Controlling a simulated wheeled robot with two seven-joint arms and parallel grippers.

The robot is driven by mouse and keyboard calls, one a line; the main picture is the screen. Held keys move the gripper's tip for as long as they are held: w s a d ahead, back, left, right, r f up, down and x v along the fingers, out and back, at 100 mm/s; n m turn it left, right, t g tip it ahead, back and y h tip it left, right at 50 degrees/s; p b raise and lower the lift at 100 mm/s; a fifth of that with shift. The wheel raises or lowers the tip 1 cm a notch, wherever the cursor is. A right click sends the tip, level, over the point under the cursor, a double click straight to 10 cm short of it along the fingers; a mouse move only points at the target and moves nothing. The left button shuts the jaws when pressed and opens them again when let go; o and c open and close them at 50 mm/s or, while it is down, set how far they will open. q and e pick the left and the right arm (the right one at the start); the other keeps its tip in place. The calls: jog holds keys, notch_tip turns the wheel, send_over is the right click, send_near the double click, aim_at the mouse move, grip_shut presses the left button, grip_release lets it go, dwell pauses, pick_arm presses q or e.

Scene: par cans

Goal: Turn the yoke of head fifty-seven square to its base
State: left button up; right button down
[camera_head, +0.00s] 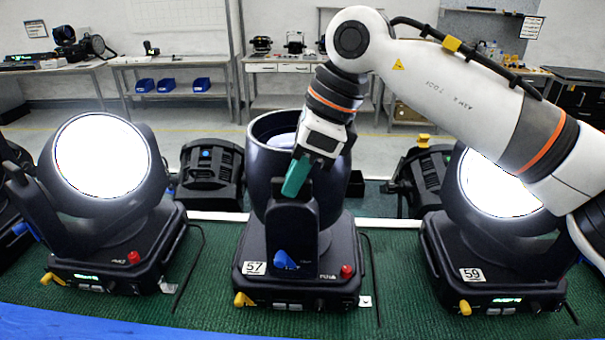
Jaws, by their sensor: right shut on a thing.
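Head fifty-seven (263,135) stands in the middle of the green bench, its dark can pointing up and its lens unlit. Its base (300,290) carries a white "57" label, a yellow lever and a red knob. One arm of its yoke (291,235) stands at the front of the can, towards me, with a blue lever low on it. My right gripper (297,176) comes down from above, its teal fingers shut on the top of that yoke arm. The fingers hide part of the yoke top and can. The far yoke arm is hidden. My left gripper is out of view.
A lit head (103,160) stands to the left. Head fifty-nine (490,235), also lit, stands to the right, partly behind my right arm. Black cables lie on the green mat (400,290) between the bases. More dark units (210,175) stand behind.

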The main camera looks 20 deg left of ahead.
jog(key=shift+r, duration=0.15)
jog(key=c, duration=1.7)
grip_release()
jog(key=shift+w+d+r, duration=0.1)
jog(key=shift+r, duration=0.1)
jog(key=b+v, duration=0.2)
jog(key=v, duration=0.9)
jog(key=shift+d+r, duration=0.15)
jog(key=shift+r, duration=0.05)
